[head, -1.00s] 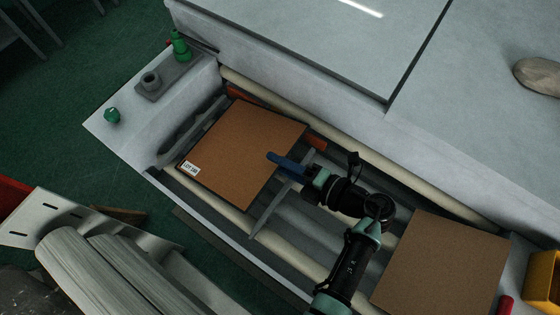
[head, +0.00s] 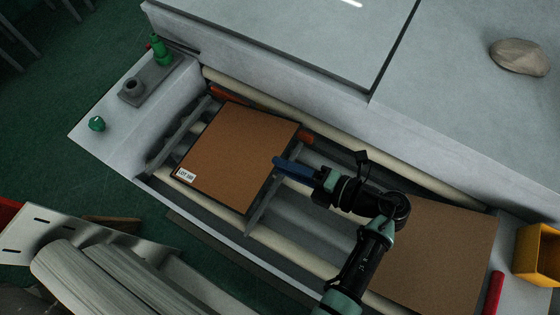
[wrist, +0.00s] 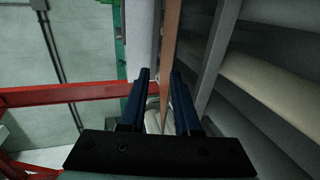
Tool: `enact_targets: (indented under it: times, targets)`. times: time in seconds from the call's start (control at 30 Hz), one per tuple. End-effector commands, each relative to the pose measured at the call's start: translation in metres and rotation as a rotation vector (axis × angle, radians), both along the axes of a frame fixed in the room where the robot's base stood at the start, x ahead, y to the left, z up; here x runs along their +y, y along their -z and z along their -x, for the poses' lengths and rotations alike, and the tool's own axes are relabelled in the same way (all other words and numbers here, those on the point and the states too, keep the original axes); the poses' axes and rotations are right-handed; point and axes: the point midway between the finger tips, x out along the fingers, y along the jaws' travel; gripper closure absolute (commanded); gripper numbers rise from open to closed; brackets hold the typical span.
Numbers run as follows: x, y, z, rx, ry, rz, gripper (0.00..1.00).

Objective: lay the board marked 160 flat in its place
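The brown board (head: 236,152) carries a small white label at its lower left corner; it seems to read LOT 160. It lies low over the conveyor bed, apparently flat, between the long rollers. My gripper (head: 277,162) is at the board's right edge, its blue fingertips barely overlapping that edge. In the wrist view, a thin brown board edge (wrist: 171,55) runs between the two blue fingers (wrist: 162,82). The fingers stand apart with a gap showing, so my gripper is open around the edge. What lies under the board is hidden.
A second brown board (head: 445,255) lies to the right, partly behind my arm. Pale rollers (head: 330,130) and a grey crossbar (head: 262,208) border the first board. A yellow bin (head: 537,255) and red bar (head: 493,293) are at right. A green bottle (head: 161,52) stands at upper left.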

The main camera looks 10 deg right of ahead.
Motion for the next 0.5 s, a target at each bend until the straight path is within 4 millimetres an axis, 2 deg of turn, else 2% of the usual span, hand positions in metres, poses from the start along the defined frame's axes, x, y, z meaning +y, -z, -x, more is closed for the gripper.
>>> enact_targets:
  times: [0.43,0.5]
  targets:
    - [-0.0066,-0.0025,0.0049,0.0,0.0,0.0,0.7]
    - [-0.0065,-0.0025,0.0049,0.0,0.0,0.0,0.57]
